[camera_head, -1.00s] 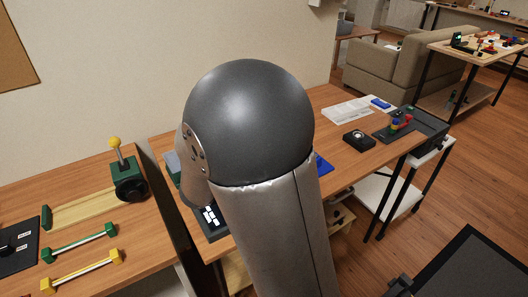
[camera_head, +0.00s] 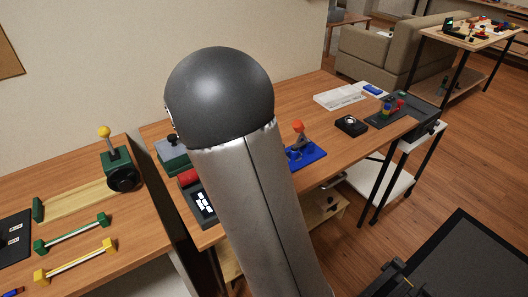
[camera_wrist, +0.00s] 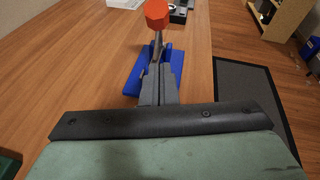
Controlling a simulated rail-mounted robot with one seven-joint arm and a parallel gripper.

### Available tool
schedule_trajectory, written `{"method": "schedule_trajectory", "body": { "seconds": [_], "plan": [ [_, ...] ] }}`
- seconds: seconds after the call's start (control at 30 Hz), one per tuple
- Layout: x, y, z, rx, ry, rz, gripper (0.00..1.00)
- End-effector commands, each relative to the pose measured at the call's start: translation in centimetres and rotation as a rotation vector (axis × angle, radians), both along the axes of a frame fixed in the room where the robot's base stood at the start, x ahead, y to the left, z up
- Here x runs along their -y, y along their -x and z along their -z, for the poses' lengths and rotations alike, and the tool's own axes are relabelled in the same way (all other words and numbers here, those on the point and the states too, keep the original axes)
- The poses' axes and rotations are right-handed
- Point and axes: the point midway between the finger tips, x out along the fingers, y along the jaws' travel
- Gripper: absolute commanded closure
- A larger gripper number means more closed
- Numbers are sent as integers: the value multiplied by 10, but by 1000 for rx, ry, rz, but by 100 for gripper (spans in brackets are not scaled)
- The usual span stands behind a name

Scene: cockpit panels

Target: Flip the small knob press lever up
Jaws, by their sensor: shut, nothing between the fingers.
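A small lever with an orange-red knob (camera_head: 298,126) stands on a blue base (camera_head: 312,154) on the wooden table, just right of my arm in the head view. In the wrist view the knob (camera_wrist: 156,14) is at top centre, its thin stalk rising from the blue base (camera_wrist: 134,84). My gripper (camera_wrist: 157,70) is shut and empty, its grey fingers pointing at the lever and overlapping the base in the picture. I cannot tell whether they touch it. In the head view my arm hides the gripper.
A black box with a round button (camera_head: 351,125) and a white tray (camera_head: 338,97) sit farther right on the table. A red-topped device with white keys (camera_head: 201,205) is left of my arm. A left-hand table holds a yellow-knobbed lever (camera_head: 105,132).

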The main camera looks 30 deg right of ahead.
Motion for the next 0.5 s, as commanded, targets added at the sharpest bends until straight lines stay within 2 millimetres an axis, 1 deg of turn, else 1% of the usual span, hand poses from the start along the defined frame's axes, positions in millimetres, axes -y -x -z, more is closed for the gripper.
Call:
{"method": "schedule_trajectory", "body": {
  "seconds": [0.03,0.1,0.13,0.2,0.33,0.5],
  "plan": [
    [11,-2,4,-1,2,4,100],
    [24,-4,7,-3,1,4,100],
    [27,-6,1,2,1,2,100],
    [36,-9,-5,3,0,3,100],
    [47,-14,-11,1,0,0,100],
    [52,-15,-14,1,0,0,100]
  ]
}}
